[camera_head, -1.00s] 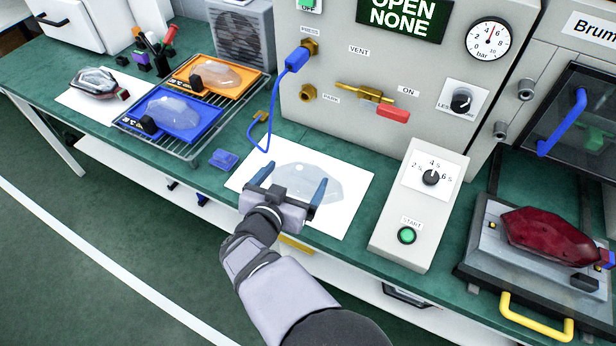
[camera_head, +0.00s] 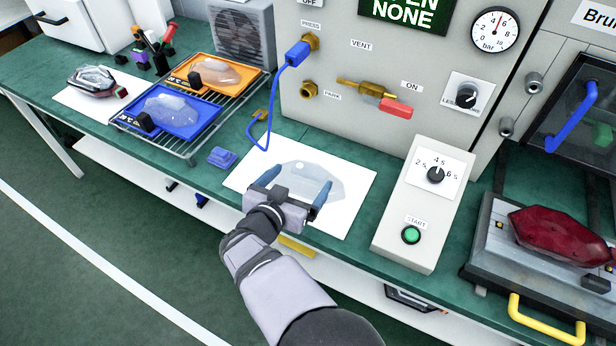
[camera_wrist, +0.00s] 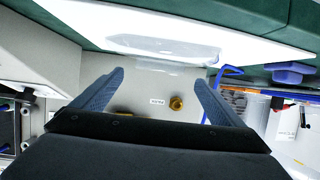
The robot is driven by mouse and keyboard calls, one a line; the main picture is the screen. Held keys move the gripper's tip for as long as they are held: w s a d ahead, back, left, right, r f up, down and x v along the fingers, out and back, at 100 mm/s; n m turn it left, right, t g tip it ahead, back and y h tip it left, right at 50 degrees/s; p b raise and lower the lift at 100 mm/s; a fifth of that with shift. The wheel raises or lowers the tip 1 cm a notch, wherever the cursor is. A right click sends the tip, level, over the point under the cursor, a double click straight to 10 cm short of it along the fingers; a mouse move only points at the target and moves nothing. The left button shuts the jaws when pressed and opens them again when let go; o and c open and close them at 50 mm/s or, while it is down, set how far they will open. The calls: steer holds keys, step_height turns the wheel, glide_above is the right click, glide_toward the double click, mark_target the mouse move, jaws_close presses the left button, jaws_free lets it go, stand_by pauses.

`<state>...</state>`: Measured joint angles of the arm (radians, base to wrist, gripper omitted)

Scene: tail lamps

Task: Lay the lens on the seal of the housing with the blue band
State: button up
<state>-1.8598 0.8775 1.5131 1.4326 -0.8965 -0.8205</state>
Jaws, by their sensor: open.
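A clear lens (camera_head: 318,178) lies on a white sheet (camera_head: 352,178) at the front middle of the bench. My gripper (camera_head: 298,182) is open and empty on the near side of this lens, its blue fingers spread. In the wrist view the fingertips (camera_wrist: 160,80) point towards the lens (camera_wrist: 165,48), which appears beyond them; I cannot tell the height between them. A red-topped lamp unit (camera_head: 560,236) sits on a grey fixture at the right, its right end cut off. Another lamp unit (camera_head: 97,82) with a red end piece lies at the far left. No seal is clearly visible.
A blue tray (camera_head: 200,128) and an orange tray (camera_head: 228,84), each with a clear part, stand on a wire rack. A small blue block (camera_head: 222,157) and a hanging blue hose (camera_head: 270,110) are left of the sheet. The control box (camera_head: 415,205) stands right of it.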

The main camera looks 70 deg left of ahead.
mark_target(309, 170)
steer(key=shift+b+x, duration=1)
steer(key=shift+x, duration=0.85)
steer(key=shift+d+f, duration=0.1)
steer(key=c, duration=1.3)
steer(key=shift+o, duration=0.2)
step_height(309, 170, up, 18)
steer(key=p, duration=0.2)
